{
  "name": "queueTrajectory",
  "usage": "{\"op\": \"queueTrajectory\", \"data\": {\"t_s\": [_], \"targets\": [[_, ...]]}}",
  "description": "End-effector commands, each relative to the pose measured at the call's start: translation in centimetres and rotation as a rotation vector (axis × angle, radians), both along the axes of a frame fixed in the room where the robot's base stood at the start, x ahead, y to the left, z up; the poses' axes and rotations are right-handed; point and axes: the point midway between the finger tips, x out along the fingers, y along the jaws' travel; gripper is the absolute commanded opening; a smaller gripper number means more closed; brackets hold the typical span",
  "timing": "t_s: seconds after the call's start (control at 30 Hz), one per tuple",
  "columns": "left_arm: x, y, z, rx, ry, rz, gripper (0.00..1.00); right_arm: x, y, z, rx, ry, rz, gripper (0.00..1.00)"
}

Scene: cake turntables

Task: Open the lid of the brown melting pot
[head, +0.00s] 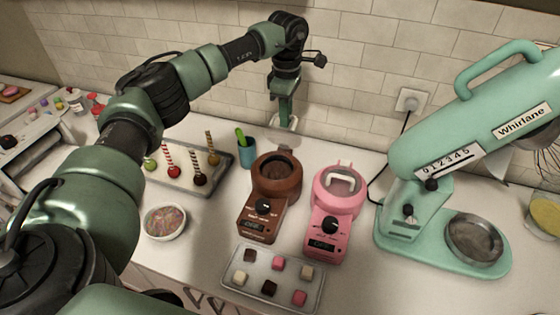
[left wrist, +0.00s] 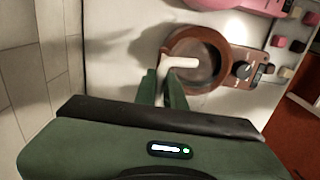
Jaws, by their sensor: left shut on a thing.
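The brown melting pot (head: 257,219) stands on the counter, its round bowl at the back and its knob and display at the front. It also shows in the left wrist view (left wrist: 238,88), beyond the fingers. My left gripper (head: 288,118) is above and behind the pot's bowl in the head view. In the left wrist view, its fingers (left wrist: 164,88) are shut on a white handle (left wrist: 178,62), which overlaps the brown ring. I cannot make out the lid's body or its tilt clearly. My right gripper is not in view.
A pink melting pot (head: 323,222) stands close on the right. A tray of chocolate squares (head: 262,296) lies in front. A cake pop tray (head: 178,180), a sprinkle bowl (head: 165,221) and a teal cup (head: 248,153) are left. A teal mixer (head: 425,238) stands right.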

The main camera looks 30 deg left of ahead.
Motion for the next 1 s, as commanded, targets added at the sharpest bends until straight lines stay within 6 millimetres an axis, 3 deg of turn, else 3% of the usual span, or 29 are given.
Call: {"op": "queueTrajectory", "data": {"t_s": [0.73,1.0], "targets": [[3.8,0.9,-0.9,0.001,0.000,0.000,0.02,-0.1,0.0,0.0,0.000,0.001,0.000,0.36],[5.5,1.2,-1.9,0.000,0.000,0.004,0.02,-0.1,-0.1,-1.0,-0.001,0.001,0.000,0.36]]}}
